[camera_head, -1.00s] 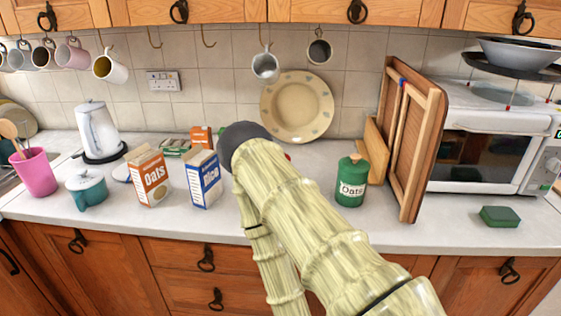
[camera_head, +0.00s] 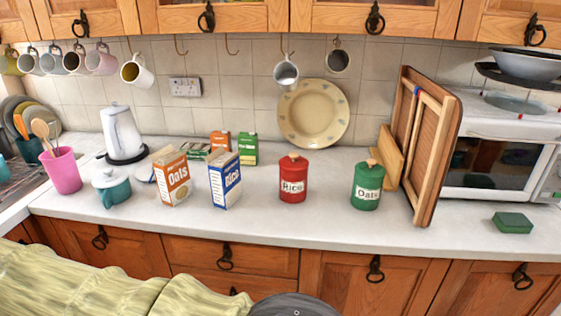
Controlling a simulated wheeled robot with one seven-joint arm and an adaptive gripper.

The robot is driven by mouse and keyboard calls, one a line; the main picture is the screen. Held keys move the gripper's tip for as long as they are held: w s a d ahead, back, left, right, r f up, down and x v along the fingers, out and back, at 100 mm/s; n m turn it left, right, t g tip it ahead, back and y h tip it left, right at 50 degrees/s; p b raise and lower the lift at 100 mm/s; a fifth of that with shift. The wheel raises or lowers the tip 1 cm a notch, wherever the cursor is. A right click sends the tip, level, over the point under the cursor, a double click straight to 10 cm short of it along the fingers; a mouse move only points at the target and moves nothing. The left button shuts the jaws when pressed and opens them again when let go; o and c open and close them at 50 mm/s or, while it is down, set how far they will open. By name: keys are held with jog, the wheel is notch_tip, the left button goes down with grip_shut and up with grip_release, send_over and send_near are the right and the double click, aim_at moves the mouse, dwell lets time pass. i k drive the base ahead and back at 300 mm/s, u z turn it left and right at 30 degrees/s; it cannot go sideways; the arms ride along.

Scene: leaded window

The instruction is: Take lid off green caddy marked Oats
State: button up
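The green caddy marked Oats (camera_head: 367,189) stands upright on the worktop, left of the wooden boards. Its green lid (camera_head: 371,168) with a tan knob is on top. A red caddy marked Rice (camera_head: 293,180) stands to its left with its own lid on. My arm crosses the bottom left of the view, low in front of the cupboards. A dark rounded part of it shows at the bottom edge. My gripper's fingers are not in view.
Leaning wooden boards (camera_head: 428,150) stand close on the caddy's right. A green sponge (camera_head: 512,222) lies further right, before the microwave (camera_head: 495,150). An Oats box (camera_head: 173,177) and a Rice box (camera_head: 224,181) stand left. The worktop (camera_head: 330,225) before the caddies is clear.

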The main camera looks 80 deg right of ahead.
aim_at(370, 168)
jog(key=u, duration=0.3)
jog(key=k, duration=1.25)
jog(key=z, duration=0.35)
